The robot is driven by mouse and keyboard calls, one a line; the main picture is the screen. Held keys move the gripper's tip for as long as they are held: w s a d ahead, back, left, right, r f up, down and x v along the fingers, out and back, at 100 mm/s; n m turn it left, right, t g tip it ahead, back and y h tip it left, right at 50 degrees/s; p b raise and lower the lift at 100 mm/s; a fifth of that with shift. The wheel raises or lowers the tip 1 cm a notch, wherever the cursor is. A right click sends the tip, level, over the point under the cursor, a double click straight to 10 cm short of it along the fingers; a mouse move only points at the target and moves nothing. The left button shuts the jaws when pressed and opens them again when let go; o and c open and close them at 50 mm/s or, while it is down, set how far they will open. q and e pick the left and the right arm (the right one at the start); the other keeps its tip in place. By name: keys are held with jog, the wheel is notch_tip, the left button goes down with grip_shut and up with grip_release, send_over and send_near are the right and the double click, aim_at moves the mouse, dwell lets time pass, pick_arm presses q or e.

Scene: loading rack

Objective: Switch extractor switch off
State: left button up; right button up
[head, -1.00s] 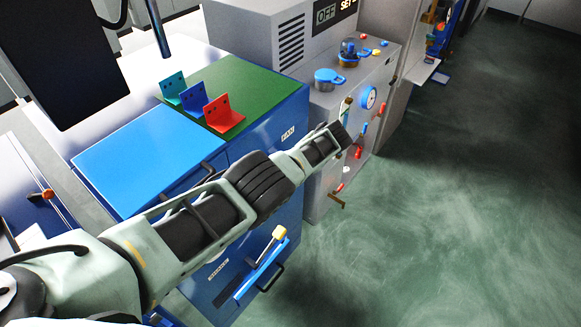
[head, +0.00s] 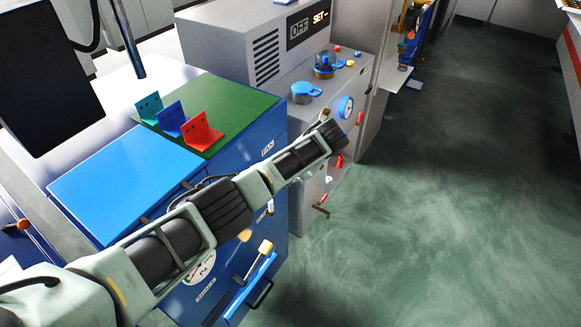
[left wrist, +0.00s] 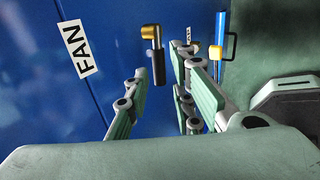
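In the left wrist view, a switch lever (left wrist: 158,66) with a yellow-gold cap and dark grip stands on the blue cabinet front (left wrist: 110,40), beside a white FAN label (left wrist: 75,48). I take it for the extractor switch; the frames do not confirm this. My left gripper (left wrist: 161,78) is open, its green-padded fingers on either side of the lever's line. The lever shows between and beyond the fingertips; contact cannot be told. My right gripper is out of view.
A lower lever with a yellow knob (head: 265,247) projects from the cabinet beside a blue bar. A grey machine (head: 330,100) with an OFF display, knobs and gauge stands to the right. Coloured brackets (head: 200,135) sit on the cabinet top. The green floor at right is clear.

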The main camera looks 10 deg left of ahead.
pick_arm(q)
jog(key=v, duration=0.5)
jog(key=shift+d+r, duration=0.1)
jog(key=shift+r, duration=0.05)
